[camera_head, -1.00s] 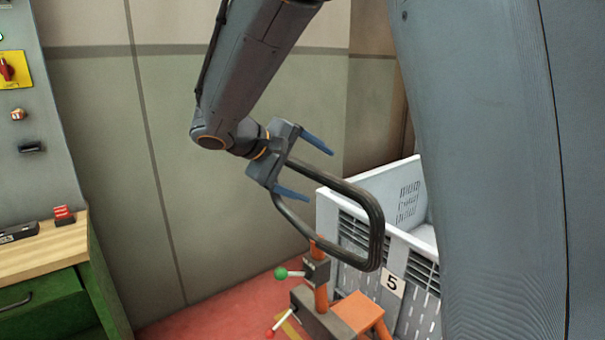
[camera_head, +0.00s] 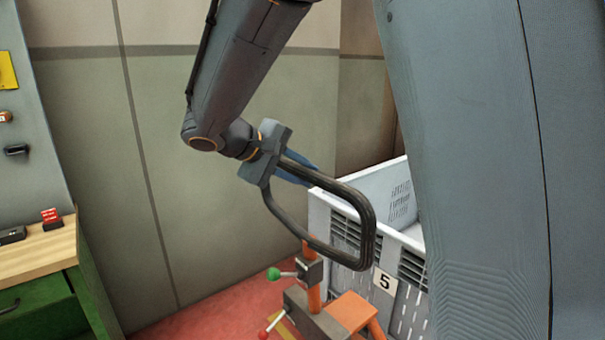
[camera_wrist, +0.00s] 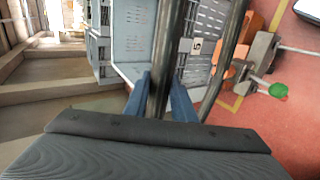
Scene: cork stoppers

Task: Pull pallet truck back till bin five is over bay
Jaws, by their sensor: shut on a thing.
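The pallet truck (camera_head: 347,311) is orange, with a dark looped handle (camera_head: 368,228) on its upright post. My gripper (camera_head: 309,168) has its blue fingers shut on the handle's upper bar. In the wrist view, my gripper (camera_wrist: 160,100) has one finger on each side of the dark bar (camera_wrist: 160,88). The light grey bin five (camera_head: 408,308), with a white "5" label, stands upright behind the handle. Its label also shows in the wrist view (camera_wrist: 196,47). My arm hides part of the bin in the head view. I cannot tell where the bay lies beneath it.
The red floor (camera_head: 212,322) has yellow line markings. A green workbench with a wooden top (camera_head: 38,258) stands at the left. A plain wall (camera_head: 215,160) is behind. Several other grey bins (camera_wrist: 97,45) show in the wrist view. Some red floor is clear between bench and truck.

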